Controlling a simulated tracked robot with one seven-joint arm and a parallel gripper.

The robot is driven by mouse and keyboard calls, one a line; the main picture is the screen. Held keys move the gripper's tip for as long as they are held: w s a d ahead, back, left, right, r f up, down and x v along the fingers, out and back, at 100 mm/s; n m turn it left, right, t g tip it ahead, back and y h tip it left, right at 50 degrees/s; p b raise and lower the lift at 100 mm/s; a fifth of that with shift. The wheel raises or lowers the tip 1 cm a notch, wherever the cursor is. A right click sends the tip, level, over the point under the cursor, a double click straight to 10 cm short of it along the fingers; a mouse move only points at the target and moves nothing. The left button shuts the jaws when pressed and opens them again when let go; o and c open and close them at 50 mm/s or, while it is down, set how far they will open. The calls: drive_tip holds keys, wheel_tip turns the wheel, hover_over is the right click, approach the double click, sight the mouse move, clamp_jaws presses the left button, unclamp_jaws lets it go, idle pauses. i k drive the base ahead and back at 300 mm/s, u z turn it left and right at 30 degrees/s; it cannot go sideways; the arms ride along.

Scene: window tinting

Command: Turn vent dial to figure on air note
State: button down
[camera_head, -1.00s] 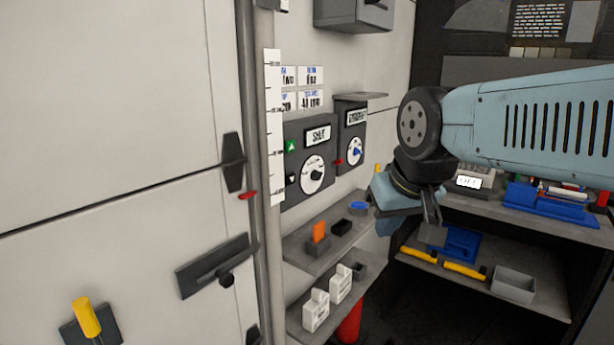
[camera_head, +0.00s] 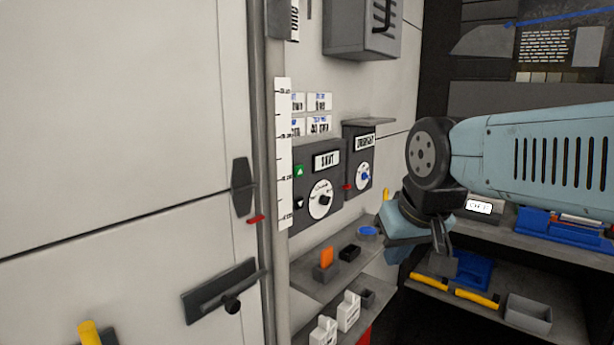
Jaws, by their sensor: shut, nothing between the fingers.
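Two dark grey control boxes are on the wall. The nearer box (camera_head: 312,222) has a label that seems to read "SHUT" and a white dial with a black knob (camera_head: 322,200). The farther box (camera_head: 350,160) has a label too small to read surely and a white dial with a blue knob (camera_head: 364,177). I cannot tell by name which is the vent dial. White notes (camera_head: 319,102) with blue and black print hang above; their figures are blurred. My gripper (camera_head: 440,264) is shut and empty, pointing down, right of both dials and apart from them.
Below the boxes, a wall shelf (camera_head: 300,275) holds an orange piece, small black holders and a blue round item. A vented grey box (camera_head: 363,35) is above. Right, shelves hold yellow-handled tools (camera_head: 477,299) and a grey bin (camera_head: 527,318). A white ruler strip (camera_head: 284,150) stands left.

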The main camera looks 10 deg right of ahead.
sight(324, 201)
drive_tip(key=z, duration=1.3)
drive_tip(key=i, duration=0.1)
drive_tip(key=u, duration=3.4)
drive_tip(key=k, duration=1.25)
drive_tip(key=z, duration=1.35)
drive_tip(key=i, duration=1)
drive_tip(key=u, duration=0.1)
